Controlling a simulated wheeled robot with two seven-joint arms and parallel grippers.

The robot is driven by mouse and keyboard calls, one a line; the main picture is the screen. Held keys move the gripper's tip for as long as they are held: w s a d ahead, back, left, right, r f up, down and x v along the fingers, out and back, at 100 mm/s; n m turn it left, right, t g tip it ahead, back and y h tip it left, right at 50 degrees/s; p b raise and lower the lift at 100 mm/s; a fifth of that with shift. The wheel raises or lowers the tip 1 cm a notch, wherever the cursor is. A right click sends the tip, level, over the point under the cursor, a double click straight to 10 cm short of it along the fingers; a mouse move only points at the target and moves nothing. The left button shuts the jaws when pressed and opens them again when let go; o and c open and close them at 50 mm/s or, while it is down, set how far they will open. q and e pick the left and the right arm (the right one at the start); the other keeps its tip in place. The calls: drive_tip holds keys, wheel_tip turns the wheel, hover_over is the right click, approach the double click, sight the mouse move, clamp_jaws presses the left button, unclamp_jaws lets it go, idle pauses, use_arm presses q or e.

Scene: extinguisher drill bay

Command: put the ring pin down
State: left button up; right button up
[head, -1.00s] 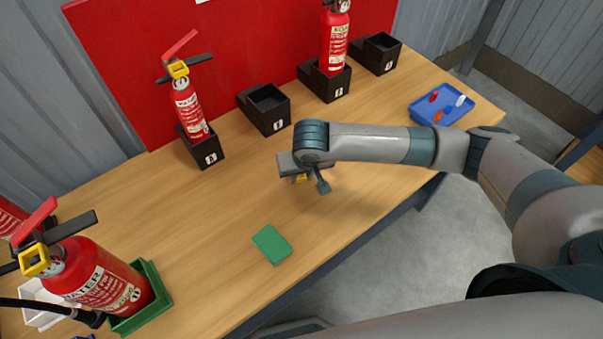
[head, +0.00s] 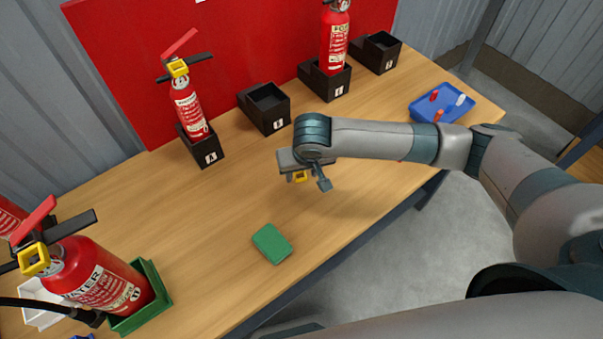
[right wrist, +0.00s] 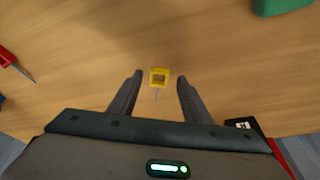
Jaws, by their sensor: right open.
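The ring pin (right wrist: 159,77), a yellow square ring with a thin grey pin, shows in the right wrist view between the fingers of my right gripper (right wrist: 160,81). The fingers are open, with a gap on each side of the ring. In the head view the ring's yellow edge (head: 300,176) shows just below my right gripper (head: 302,170), over the front middle of the wooden table (head: 210,225). The arm hides part of it. Whether it rests flat on the wood is hard to tell. My left gripper is not in view.
A green block (head: 272,244) lies nearer the front edge. Extinguishers stand in a green holder (head: 155,290) and black holders (head: 207,152). An empty black holder (head: 268,125) is behind my gripper. A blue tray (head: 425,108) with small items is far right.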

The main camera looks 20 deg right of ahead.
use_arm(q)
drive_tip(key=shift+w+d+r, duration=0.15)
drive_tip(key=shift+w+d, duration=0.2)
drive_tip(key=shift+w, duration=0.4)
use_arm(e)
drive_tip(key=v, duration=1)
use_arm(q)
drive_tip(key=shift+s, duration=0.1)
